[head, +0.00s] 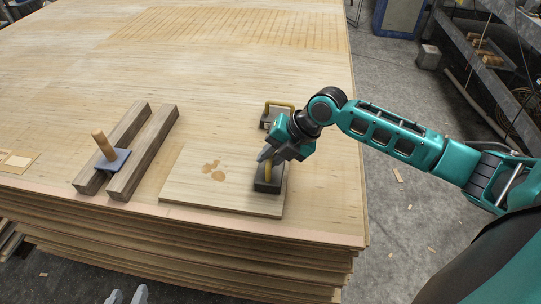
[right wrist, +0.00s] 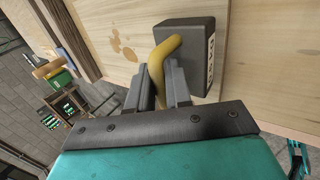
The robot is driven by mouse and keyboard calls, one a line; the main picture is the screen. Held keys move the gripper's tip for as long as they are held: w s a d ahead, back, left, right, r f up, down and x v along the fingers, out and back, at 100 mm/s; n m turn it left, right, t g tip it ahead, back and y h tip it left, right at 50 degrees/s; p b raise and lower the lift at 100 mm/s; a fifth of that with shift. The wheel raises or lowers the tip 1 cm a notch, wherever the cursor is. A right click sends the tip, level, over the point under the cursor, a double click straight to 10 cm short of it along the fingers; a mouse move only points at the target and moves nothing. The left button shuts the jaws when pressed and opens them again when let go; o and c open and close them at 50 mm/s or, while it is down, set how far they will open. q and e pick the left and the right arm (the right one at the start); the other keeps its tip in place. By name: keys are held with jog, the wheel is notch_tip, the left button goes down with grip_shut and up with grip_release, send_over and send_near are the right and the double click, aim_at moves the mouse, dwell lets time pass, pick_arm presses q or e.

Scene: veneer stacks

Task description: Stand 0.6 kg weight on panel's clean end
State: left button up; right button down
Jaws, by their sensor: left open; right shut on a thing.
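A thin pale wood panel (head: 190,195) lies on the stacked veneer sheets near the front edge. Brown stains (head: 213,170) mark its middle. My right gripper (head: 269,160) is shut on the yellow handle of a dark grey weight (head: 268,187). The weight is upright at the panel's right end, clear of the stains, and appears to rest on the panel. My left gripper is not in view.
A second yellow-handled block (head: 279,107) stands behind the panel, partly hidden by my right arm. The veneer stack (head: 230,70) behind is mostly clear.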

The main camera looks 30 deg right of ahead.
jog(key=c, duration=1.5)
grip_release()
jog(key=shift+f, duration=0.15)
jog(key=o, duration=0.5)
jog(key=shift+c, duration=0.2)
jog(key=shift+s+d+r, duration=0.1)
jog(key=shift+d+r, duration=0.05)
jog(key=shift+r, duration=0.3)
jog(key=p+v, duration=0.2)
jog(key=v, duration=0.9)
jog(key=shift+r, duration=0.2)
